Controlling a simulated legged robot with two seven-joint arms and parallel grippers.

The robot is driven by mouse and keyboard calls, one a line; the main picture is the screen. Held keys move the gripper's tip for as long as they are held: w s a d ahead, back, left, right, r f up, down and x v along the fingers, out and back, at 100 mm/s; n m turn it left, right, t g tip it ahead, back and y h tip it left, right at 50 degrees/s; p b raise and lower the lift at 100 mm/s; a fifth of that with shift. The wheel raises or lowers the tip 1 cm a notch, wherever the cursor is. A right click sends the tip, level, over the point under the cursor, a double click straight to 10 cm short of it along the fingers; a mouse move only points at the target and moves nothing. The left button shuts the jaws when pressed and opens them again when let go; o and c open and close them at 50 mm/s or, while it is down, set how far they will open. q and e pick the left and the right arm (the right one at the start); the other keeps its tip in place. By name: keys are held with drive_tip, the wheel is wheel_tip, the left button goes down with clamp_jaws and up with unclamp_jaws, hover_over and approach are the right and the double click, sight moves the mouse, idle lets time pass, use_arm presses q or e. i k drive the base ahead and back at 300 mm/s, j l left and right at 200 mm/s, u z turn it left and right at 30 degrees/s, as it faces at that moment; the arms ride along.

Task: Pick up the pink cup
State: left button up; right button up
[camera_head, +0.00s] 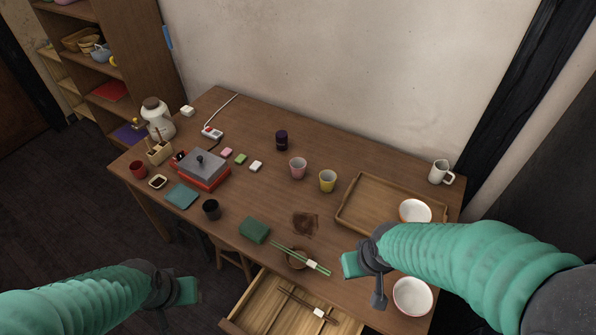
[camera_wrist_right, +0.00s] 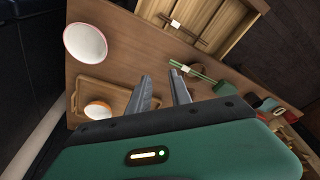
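The pink cup (camera_head: 298,168) stands upright on the wooden table (camera_head: 262,192), left of a yellow cup (camera_head: 327,181) and in front of a dark purple jar (camera_head: 281,141). My right gripper (camera_head: 356,264) is over the front right of the table, nearer to me than the pink cup and to its right. In the right wrist view its two fingers (camera_wrist_right: 160,85) are apart with nothing between them. The pink cup is not visible in that view. My left gripper (camera_head: 188,291) is low, off the table's front edge; its fingers cannot be made out.
A wooden tray (camera_head: 350,215) with a bowl (camera_head: 415,211) lies at the right. Another bowl (camera_head: 412,296) and a white mug (camera_head: 440,172) are near the right edge. Green chopsticks (camera_head: 300,258), a green box (camera_head: 254,230) and an open drawer (camera_head: 262,300) are at the front.

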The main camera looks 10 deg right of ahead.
sight(297, 165)
drive_tip(key=i+j, duration=0.25)
drive_tip(key=j, duration=0.15)
drive_tip(key=i+j, duration=0.25)
drive_tip(key=j, duration=0.2)
drive_tip(key=i+j, duration=0.55)
drive_tip(key=j, duration=0.3)
